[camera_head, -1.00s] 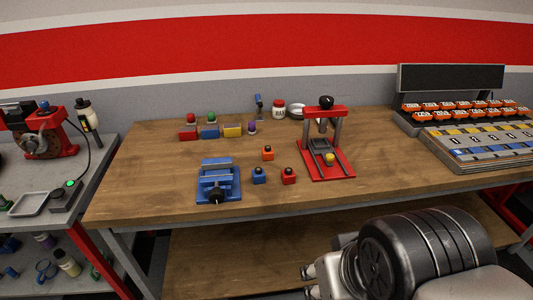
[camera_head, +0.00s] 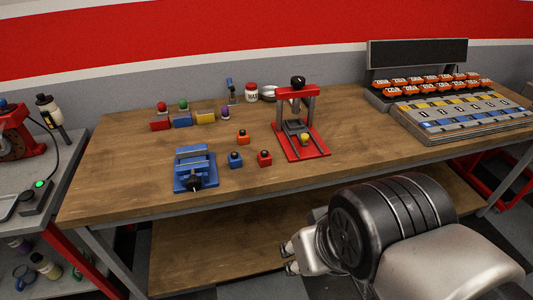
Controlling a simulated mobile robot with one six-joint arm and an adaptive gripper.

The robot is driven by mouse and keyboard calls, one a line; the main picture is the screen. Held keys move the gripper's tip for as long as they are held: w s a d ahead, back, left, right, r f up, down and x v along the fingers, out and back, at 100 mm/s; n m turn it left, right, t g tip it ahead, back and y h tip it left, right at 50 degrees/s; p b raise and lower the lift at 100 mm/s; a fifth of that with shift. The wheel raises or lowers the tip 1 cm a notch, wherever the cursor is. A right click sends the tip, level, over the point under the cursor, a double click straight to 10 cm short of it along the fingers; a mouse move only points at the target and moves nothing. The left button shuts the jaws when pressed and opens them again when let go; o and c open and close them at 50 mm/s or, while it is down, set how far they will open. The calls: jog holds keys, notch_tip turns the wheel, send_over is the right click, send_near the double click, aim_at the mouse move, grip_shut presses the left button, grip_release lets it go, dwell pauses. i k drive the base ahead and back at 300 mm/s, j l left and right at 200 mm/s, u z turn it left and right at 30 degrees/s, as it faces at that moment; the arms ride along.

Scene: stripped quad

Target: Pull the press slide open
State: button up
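The red press (camera_head: 311,117) stands on the wooden workbench (camera_head: 130,192), right of its middle. It has two uprights, a red crossbar and a black knob on top. The dark press slide (camera_head: 296,127) lies low between the uprights, with a yellow knob (camera_head: 304,138) at its front. How far the slide is out I cannot tell. My gripper (camera_head: 288,257) is low in front of the bench, well below and apart from the press. Its two short fingertips show at the left of my arm; the gap between them is too small to judge.
A blue vise (camera_head: 194,169) and small blue, red and orange blocks (camera_head: 243,137) stand left of the press. Coloured blocks (camera_head: 182,119), a red-labelled jar (camera_head: 251,92) and a bowl (camera_head: 269,93) are behind. A rack of orange devices (camera_head: 428,88) is at right. The bench front is clear.

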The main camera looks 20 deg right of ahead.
aim_at(298, 128)
jog(key=i+l+u, duration=0.2)
jog(key=i, duration=0.35)
jog(key=i+l+u, duration=0.25)
jog(key=i+l, duration=0.2)
jog(key=i, duration=0.1)
